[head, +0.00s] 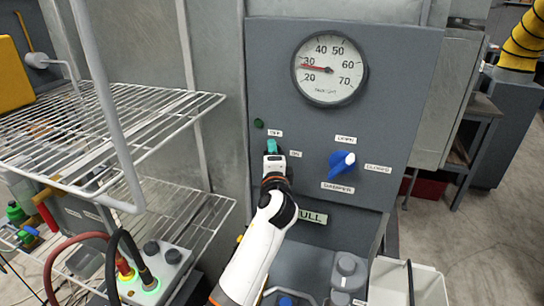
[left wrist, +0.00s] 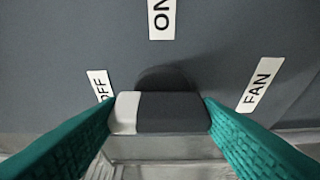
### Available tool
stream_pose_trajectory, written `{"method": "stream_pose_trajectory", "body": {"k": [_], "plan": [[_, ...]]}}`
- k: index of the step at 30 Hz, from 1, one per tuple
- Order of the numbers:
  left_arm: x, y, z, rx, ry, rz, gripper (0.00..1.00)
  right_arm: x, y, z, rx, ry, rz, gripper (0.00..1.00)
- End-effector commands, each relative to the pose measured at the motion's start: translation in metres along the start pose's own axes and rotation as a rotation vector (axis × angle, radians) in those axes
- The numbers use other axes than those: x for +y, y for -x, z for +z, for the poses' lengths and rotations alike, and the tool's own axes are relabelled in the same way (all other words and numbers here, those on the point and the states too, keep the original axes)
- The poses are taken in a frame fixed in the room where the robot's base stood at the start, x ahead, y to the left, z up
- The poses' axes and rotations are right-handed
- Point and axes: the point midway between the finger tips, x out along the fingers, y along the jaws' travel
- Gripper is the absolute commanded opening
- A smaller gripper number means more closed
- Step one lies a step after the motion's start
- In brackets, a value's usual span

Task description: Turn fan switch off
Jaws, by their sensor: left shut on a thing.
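The fan switch knob (left wrist: 172,113) is a dark grey bar with a white end, seen in the left wrist view on the grey panel. My left gripper (left wrist: 159,103) is shut on it, one teal finger at each end. The white end lies at the OFF label (left wrist: 99,85). The ON label (left wrist: 162,18) is above the knob and the FAN label (left wrist: 260,84) to its right. In the head view my left gripper (head: 272,147) is at the panel just below the OFF label (head: 275,133) and hides the knob. My right gripper is not in view.
A round gauge (head: 329,67) sits high on the panel (head: 400,95). A wire shelf (head: 150,105) stands at the left.

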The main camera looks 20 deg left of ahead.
Motion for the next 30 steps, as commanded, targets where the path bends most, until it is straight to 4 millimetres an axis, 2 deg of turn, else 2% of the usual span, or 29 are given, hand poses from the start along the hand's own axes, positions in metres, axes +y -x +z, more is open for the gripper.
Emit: {"method": "stream_pose_trajectory", "body": {"k": [17, 18, 21, 30], "plan": [[-0.0008, 0.0001, -0.0002, 0.001, 0.031, -0.014, 0.35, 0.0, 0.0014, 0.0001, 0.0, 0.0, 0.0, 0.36], [-0.0008, 0.0, -0.0002, 0.001, 0.03, -0.014, 0.63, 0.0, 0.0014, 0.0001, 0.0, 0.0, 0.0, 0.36], [-0.0007, 0.0, -0.0001, 0.001, 0.03, -0.014, 0.79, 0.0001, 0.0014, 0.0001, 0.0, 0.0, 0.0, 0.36], [-0.0004, 0.001, 0.0, 0.0, 0.028, -0.012, 0.8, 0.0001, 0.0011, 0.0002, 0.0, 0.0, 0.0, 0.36]]}}
